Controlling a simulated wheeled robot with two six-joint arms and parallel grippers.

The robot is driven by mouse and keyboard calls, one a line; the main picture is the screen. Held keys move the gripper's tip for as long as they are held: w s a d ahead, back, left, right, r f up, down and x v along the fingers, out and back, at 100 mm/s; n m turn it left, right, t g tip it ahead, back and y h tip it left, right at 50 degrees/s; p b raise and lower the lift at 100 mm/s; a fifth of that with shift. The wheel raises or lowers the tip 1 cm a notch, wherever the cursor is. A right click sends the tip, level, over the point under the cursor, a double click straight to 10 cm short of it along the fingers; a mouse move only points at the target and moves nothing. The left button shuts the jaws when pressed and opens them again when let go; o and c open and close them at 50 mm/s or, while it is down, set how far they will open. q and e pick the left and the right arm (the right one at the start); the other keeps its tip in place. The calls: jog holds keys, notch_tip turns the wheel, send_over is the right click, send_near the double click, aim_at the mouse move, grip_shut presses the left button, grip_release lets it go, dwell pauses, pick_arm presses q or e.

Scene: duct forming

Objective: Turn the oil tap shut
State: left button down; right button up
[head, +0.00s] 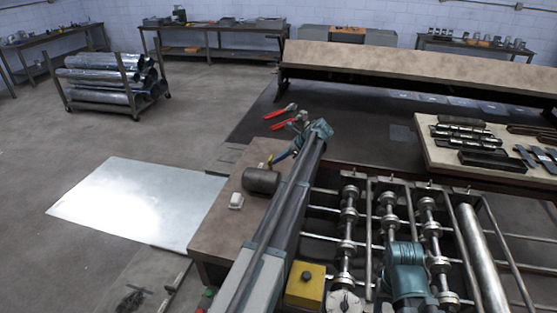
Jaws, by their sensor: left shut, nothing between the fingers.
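I cannot make out an oil tap for certain in the head view. My left arm reaches up the middle of the picture, and its left gripper (299,121) is at the far end, over the back of the brown-topped bench (215,236). The gripper is small here; it is shut with nothing held. It is close to two red-handled hand tools (284,117), and I cannot tell whether it touches them. A dark rounded cylinder (262,181) lies on the bench, left of my arm. My right gripper is not in view.
A roller machine (347,218) with shafts and a yellow box (305,284) stands right of my arm. A bright metal sheet (135,203) lies left. A cart of ducts (108,80) stands behind, with open floor around it.

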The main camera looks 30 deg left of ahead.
aim_at(269, 163)
pick_arm(q)
jog(key=shift+s+m+t, duration=0.4)
jog(key=shift+m+t, duration=0.4)
jog(key=shift+m, duration=0.2)
jog(key=shift+s+a+m+t, duration=0.15)
jog(key=shift+s+m+t, duration=0.15)
jog(key=shift+m+t, duration=0.25)
jog(key=shift+s+a+m+t+h, duration=0.2)
jog(key=shift+m+t, duration=0.45)
jog(key=shift+m, duration=0.25)
jog(key=shift+s+a+m+t+h, duration=0.2)
jog(key=shift+m+t, duration=0.45)
jog(key=shift+m, duration=0.3)
jog(key=shift+s+a+m+t+h, duration=0.2)
jog(key=shift+m+t, duration=0.45)
jog(key=shift+m, duration=0.25)
jog(key=shift+s+a, duration=0.25)
jog(key=shift+a, duration=1.1)
